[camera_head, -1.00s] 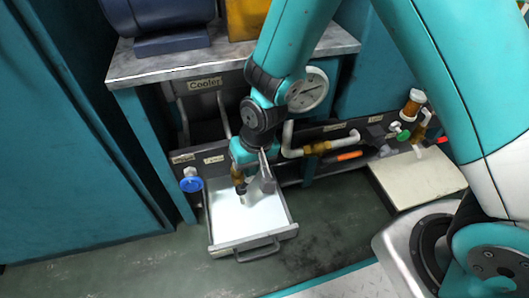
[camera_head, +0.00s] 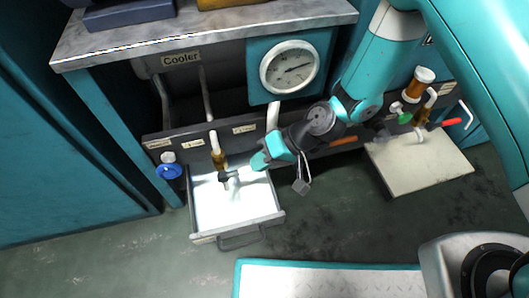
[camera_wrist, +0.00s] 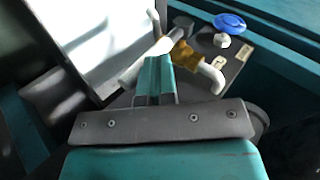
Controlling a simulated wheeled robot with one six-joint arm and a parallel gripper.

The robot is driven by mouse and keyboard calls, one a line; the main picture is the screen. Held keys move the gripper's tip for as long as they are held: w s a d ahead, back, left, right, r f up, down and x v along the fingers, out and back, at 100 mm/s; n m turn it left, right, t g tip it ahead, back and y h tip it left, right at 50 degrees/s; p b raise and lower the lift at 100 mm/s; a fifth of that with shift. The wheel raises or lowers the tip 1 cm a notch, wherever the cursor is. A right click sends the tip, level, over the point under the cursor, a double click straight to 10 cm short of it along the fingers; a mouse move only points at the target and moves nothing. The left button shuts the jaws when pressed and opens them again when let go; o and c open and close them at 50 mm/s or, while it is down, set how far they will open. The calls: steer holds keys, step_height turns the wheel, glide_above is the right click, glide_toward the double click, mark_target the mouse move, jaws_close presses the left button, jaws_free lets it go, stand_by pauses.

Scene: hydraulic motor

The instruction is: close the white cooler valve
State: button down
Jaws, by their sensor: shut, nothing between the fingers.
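The cooler valve, a brass body (camera_head: 219,160) with white pipe ends, sits in front of the cabinet labelled Cooler (camera_head: 181,58), above an open drawer. It also shows in the wrist view as a brass body (camera_wrist: 183,53), with a white bar-like handle (camera_wrist: 138,69) reaching to the lower left. My gripper (camera_head: 227,177) comes in from the right, close to the valve's lower part. In the wrist view my gripper (camera_wrist: 156,62) is shut and empty, with its fingertips beside the white handle. I cannot tell whether they touch it.
The open drawer (camera_head: 238,229) with a white inside lies below the valve. A blue handwheel (camera_head: 168,172) is to the left. A round gauge (camera_head: 289,67) is above right. A pale box top (camera_head: 418,163), a green knob (camera_head: 404,117) and a red handle (camera_head: 451,122) are at right.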

steer(key=shift+d+f, duration=0.35)
steer(key=shift+f, duration=0.7)
steer(key=shift+r, duration=0.1)
steer(key=p+v, duration=0.8)
steer(key=v, duration=0.4)
steer(key=shift+s+d, duration=0.15)
steer(key=shift+s, duration=0.05)
